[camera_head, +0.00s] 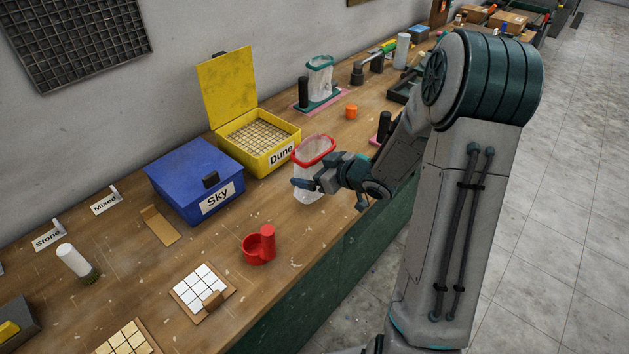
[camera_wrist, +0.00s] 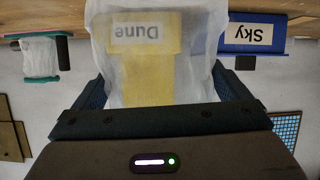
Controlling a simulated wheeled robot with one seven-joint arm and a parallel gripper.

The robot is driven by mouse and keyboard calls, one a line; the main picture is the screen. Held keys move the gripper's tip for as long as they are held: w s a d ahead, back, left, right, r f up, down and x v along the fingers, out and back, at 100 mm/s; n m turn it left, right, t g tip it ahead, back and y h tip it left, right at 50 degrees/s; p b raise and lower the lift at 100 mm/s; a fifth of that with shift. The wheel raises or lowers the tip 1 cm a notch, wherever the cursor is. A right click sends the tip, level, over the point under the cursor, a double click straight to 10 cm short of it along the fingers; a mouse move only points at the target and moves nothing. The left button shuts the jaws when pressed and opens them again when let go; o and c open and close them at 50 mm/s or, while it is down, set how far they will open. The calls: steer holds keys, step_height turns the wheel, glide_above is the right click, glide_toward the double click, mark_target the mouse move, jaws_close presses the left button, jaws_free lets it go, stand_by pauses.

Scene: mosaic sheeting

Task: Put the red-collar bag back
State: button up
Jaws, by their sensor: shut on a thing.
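The red-collar bag (camera_head: 313,150) is translucent white with a red rim at its top. It hangs upright in my gripper (camera_head: 303,184), in front of the yellow Dune box at the bench's front side. The jaws are shut on the bag's body below the collar. In the wrist view the bag (camera_wrist: 155,75) fills the middle between the fingers, with the Dune label showing through it; its collar is out of that view. A black post (camera_head: 384,127) on a pink base stands right of the bag, partly hidden by my arm.
The open yellow Dune box (camera_head: 277,155) and shut blue Sky box (camera_head: 170,187) stand behind and left.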

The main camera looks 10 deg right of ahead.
steer(key=shift+f, duration=1.95)
steer(key=shift+f, duration=0.1)
steer(key=o, duration=1.5)
steer(key=shift+f, duration=0.1)
